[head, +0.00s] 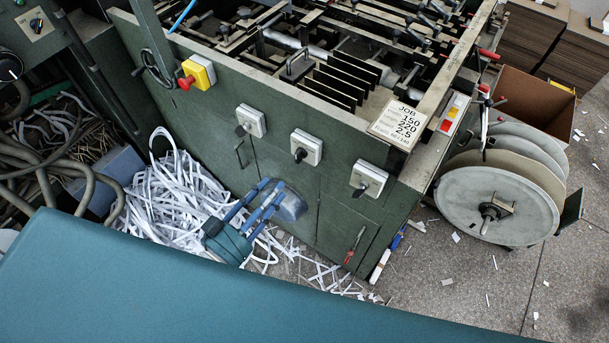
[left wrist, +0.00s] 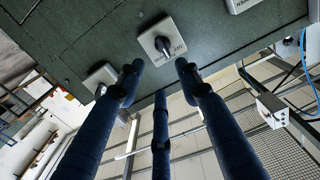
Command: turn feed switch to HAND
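Three white switch boxes with dark knobs sit on the green machine's front: a left one (head: 250,121), a middle one (head: 306,147) and a right one (head: 368,178). Their labels are too small to read in the head view, so I cannot tell which is the feed switch. My left gripper (head: 273,187) is below the boxes, its blue fingers pointing up beside the panel. In the left wrist view a switch box (left wrist: 162,42) with a dark knob lies beyond the spread fingers (left wrist: 158,75), apart from them. The gripper is open and empty. My right gripper is not in view.
A red and yellow emergency stop (head: 197,73) is at the panel's upper left. Shredded white paper (head: 170,205) heaps on the floor at the left. A large grey reel (head: 495,205) stands at the right. A teal surface (head: 200,290) fills the foreground.

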